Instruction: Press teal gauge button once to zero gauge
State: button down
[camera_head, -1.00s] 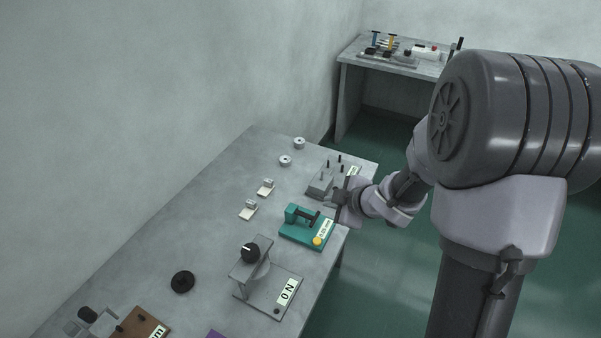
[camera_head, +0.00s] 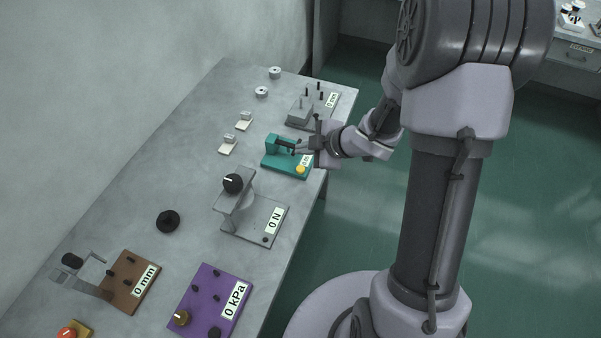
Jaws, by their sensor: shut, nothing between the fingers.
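The teal gauge (camera_head: 281,160) stands near the right edge of the grey bench, with a small label on its right side. Its yellow round button (camera_head: 300,169) shows at the front corner. My gripper (camera_head: 304,147) is shut and empty, at the gauge's right end, above and behind the button in the picture. The fingers look close to the gauge's dark spindle; I cannot tell whether they touch it. The gripper partly covers the gauge's label, so its reading is not legible.
A grey fixture labelled 0 N (camera_head: 253,221) stands nearer, and a grey pegged fixture (camera_head: 300,115) stands behind. A purple 0 kPa plate (camera_head: 208,300) and a brown 0 mm plate (camera_head: 132,281) lie at the front. Bare bench (camera_head: 185,165) is left of the gauge.

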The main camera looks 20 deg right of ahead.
aim_at(303, 170)
notch_tip(303, 170, down, 5)
jog(key=b, duration=0.3)
jog(key=shift+f+b, duration=0.1)
jog(key=shift+b, duration=0.3)
jog(key=shift+f, duration=0.1)
dwell(1.4)
jog(key=shift+f, duration=0.3)
jog(key=shift+f+b, duration=0.55)
jog(key=shift+b, duration=0.1)
dwell(0.4)
jog(key=shift+r, duration=0.1)
jog(key=shift+r+p, duration=0.85)
jog(key=shift+p, duration=0.15)
notch_tip(303, 170, up, 5)
jog(key=p, duration=0.5)
jog(key=shift+r, duration=0.15)
